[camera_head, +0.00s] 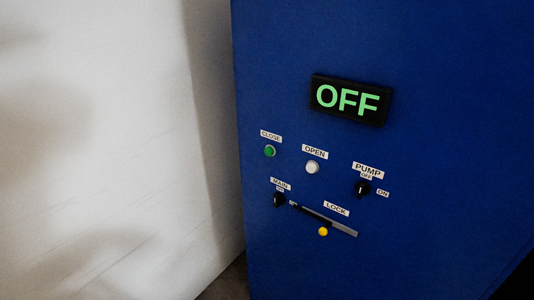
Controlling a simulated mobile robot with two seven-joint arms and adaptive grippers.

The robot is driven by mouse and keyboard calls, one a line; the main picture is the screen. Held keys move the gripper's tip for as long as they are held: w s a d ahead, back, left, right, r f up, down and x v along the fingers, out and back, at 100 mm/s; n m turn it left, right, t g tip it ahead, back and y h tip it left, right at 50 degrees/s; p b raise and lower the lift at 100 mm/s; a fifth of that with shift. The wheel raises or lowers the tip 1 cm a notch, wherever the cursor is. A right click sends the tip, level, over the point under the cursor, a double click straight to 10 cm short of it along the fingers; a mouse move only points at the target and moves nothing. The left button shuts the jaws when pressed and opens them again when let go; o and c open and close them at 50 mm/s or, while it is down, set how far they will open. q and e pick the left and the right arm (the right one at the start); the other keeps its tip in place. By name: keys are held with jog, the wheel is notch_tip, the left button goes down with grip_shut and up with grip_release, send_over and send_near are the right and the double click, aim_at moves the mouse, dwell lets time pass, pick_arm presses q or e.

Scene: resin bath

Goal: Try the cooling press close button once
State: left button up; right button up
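The green CLOSE button (270,151) sits on the blue press panel (440,140), under its white "CLOSE" label (271,136). A white OPEN button (312,167) is to its right and slightly lower. A black display (350,99) above the buttons reads "OFF" in green letters. Neither of my grippers is in view, and nothing touches the buttons.
Below are a black MAIN knob (279,199), a black PUMP knob (362,188), and a LOCK slot (340,226) with a yellow knob (323,231). A white wall (100,130) stands close at the left. The space before the panel looks clear.

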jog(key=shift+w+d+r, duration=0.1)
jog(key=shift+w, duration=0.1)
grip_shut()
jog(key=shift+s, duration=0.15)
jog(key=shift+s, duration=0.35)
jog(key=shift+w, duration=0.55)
